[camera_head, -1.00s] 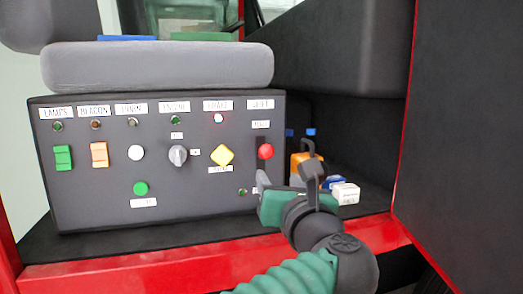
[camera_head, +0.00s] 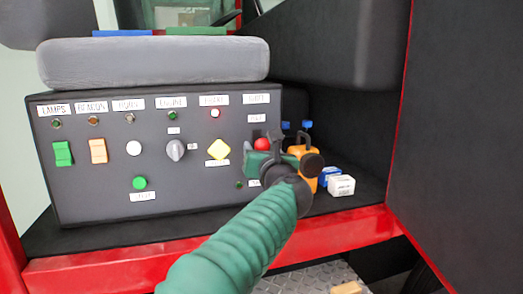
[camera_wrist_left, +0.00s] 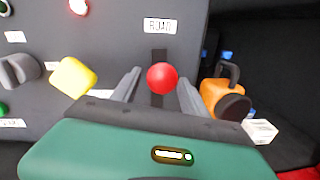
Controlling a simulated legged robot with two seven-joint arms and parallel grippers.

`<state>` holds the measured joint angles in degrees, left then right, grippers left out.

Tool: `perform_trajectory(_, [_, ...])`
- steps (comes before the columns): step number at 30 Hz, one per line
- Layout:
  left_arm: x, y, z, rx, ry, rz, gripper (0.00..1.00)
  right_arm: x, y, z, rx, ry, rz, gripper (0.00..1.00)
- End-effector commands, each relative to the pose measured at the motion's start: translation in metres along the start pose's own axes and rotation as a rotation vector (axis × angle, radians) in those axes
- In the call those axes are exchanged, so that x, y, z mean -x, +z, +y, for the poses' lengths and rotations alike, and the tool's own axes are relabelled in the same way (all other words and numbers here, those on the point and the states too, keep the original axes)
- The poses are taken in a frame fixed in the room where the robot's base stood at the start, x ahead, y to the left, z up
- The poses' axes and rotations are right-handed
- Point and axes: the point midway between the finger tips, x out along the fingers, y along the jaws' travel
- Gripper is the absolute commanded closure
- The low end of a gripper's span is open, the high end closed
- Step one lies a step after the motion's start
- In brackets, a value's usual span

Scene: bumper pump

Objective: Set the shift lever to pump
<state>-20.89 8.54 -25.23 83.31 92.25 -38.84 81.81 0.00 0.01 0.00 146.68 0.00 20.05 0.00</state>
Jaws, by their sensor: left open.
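The shift lever's red ball knob (camera_head: 261,144) is at the right side of the dark control panel (camera_head: 90,195), under the shift label. My left gripper (camera_head: 262,150) is at the knob. In the wrist view its two fingers (camera_wrist_left: 158,90) are open, one on each side of the knob, with a gap visible on both sides. The lower slot is hidden by my gripper. My right gripper is not in view.
Left of the lever are a yellow knob (camera_head: 217,149), a grey engine knob (camera_head: 175,149) and several switches. Right of the panel stand an orange container (camera_head: 306,178) and small white (camera_head: 341,185) and blue (camera_head: 327,175) boxes. A grey cushion (camera_head: 150,62) overhangs the panel.

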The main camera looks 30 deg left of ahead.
Motion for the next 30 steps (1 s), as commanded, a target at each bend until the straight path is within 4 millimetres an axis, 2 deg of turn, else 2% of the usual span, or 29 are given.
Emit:
perform_trajectory(2, [0.0002,-0.0001,-0.0001,0.000,0.000,0.000,0.50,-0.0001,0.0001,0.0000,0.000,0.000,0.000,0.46])
perform_trajectory(13, [0.0000,-0.0007,-0.0009,-0.001,0.000,0.001,0.99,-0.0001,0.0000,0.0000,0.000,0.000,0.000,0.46])
perform_trajectory(30, [-0.0002,-0.0017,-0.0015,-0.002,-0.001,0.003,1.00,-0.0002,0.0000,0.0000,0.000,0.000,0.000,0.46])
